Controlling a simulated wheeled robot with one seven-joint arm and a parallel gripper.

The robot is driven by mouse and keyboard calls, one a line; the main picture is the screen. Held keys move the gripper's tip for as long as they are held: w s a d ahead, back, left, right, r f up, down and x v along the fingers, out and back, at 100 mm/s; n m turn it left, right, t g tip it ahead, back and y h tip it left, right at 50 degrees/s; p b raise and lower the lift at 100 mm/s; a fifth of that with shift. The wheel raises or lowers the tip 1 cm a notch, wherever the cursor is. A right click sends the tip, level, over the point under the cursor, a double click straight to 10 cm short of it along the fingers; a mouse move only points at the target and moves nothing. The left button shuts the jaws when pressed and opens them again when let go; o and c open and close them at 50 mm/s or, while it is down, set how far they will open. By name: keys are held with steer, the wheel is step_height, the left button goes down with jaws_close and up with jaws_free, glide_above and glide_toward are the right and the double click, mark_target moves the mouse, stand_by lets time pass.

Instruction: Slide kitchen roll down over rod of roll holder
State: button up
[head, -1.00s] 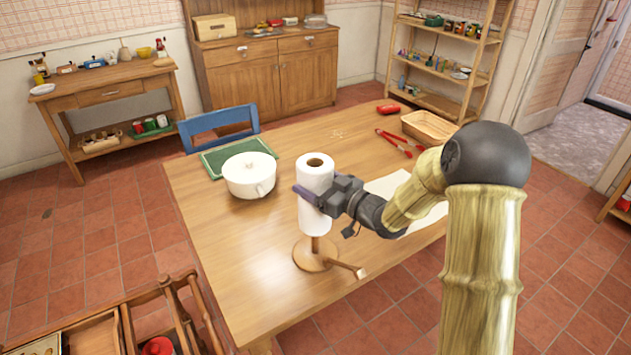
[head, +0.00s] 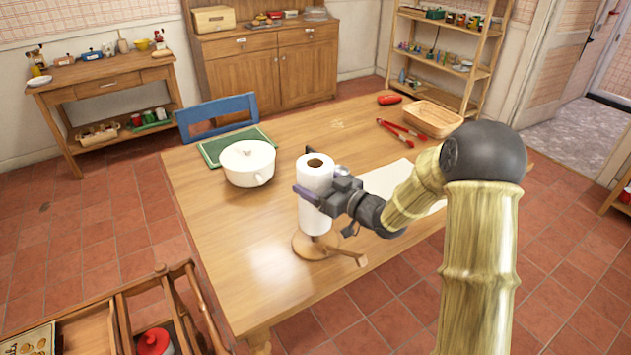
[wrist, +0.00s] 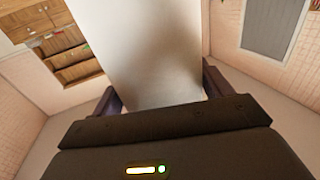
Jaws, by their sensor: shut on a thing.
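The white kitchen roll (head: 316,215) stands upright over the wooden roll holder (head: 306,248) on the table. The roll's lower end is just above the round base, and little or none of the rod shows between them. The rod inside the roll is hidden; the roll's brown core opening shows on top. My gripper (head: 318,192) is shut on the roll from the right, with purple fingers at about its middle height. In the wrist view the roll (wrist: 155,55) fills the space between the fingers.
A white lidded pot (head: 247,165) stands left of the roll, near a green board (head: 215,150). Red tongs (head: 400,130), a wicker basket (head: 432,118) and a white sheet (head: 385,180) lie to the right. The table (head: 240,260) is clear front left.

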step_height(320, 180, down, 6)
steer(key=b, duration=0.4)
stand_by(0.6)
steer(key=shift+s+f, duration=0.1)
steer(key=o, duration=1.1)
steer(key=shift+f, duration=0.1)
steer(key=v, duration=1.7)
steer(key=shift+s+d, duration=0.1)
steer(key=shift+d, duration=0.05)
